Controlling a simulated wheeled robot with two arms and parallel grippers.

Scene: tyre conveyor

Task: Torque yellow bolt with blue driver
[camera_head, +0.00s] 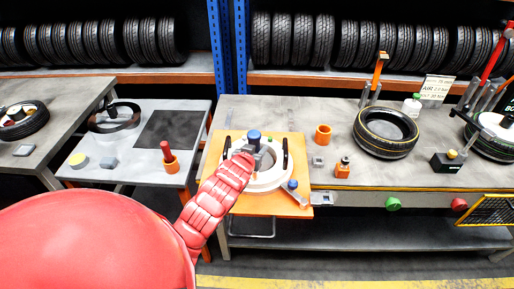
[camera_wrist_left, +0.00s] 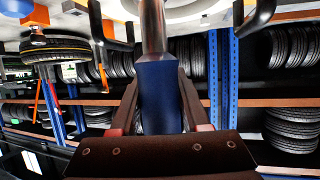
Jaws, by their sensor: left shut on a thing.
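My left gripper (camera_head: 257,152) is over the white wheel ring (camera_head: 268,181) on the orange board. It is shut on the blue driver (camera_head: 254,136), whose blue top shows just above the gripper. In the left wrist view the blue driver (camera_wrist_left: 161,98) sits between the fingers of the left gripper (camera_wrist_left: 160,108). Its metal shaft points toward a white ring at the top edge. The shaft's tip is out of frame, so I cannot tell whether it touches a bolt. I cannot make out a yellow bolt on the wheel. My right gripper is not in view.
The orange board (camera_head: 236,206) has black upright handles and a blue-topped item (camera_head: 292,185) at its front right. An orange cup (camera_head: 323,135) and a tyre (camera_head: 386,131) stand to the right. A red-handled tool (camera_head: 167,151) stands in an orange cup on the left table.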

